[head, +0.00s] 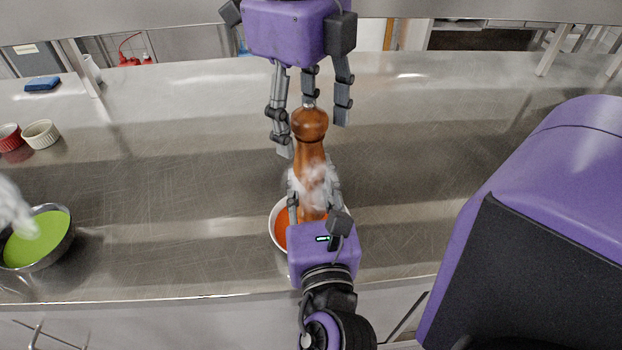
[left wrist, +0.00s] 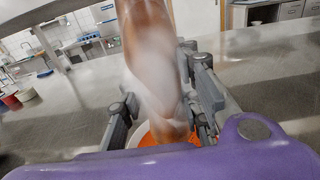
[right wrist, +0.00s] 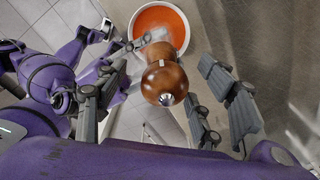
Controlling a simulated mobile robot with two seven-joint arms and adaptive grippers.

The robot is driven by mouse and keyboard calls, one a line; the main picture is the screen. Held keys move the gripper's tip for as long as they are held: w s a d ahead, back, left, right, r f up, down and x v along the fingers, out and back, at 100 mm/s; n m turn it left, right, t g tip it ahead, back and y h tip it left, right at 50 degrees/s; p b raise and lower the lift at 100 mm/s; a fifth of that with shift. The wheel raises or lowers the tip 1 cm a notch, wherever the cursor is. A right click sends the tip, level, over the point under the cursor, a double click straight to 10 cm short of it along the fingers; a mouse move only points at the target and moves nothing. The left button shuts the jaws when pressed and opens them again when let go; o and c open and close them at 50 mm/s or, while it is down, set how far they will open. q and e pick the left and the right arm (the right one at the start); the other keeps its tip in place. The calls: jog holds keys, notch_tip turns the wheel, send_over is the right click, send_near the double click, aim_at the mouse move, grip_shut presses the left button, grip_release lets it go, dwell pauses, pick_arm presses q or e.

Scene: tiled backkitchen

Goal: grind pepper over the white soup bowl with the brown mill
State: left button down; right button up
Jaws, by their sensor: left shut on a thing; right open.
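The brown wooden mill (head: 310,150) stands near upright over the white bowl (head: 273,228) of orange soup, with white steam across its body. My left gripper (head: 314,196) is shut on the mill's lower body, as the left wrist view also shows the mill (left wrist: 150,60) between its fingers. My right gripper (head: 313,132) comes from above, open, its fingers on either side of the mill's round head. In the right wrist view the metal-tipped mill head (right wrist: 164,84) lies between the spread fingers, with the bowl (right wrist: 187,30) beyond. The mill's bottom end is partly hidden.
A dark bowl of green soup (head: 38,238) steams at the left front edge. A red ramekin (head: 10,138), a white ramekin (head: 41,134) and a blue sponge (head: 42,84) are farther back left. The steel counter (head: 190,190) between is clear. A shelf runs above the back.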

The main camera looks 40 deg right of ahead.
jog(key=shift+r, duration=3.25)
jog(key=n, duration=0.4)
jog(key=shift+n, duration=0.3)
jog(key=n, duration=0.3)
jog(key=shift+n, duration=0.3)
jog(key=n, duration=0.8)
jog(key=shift+t, duration=0.3)
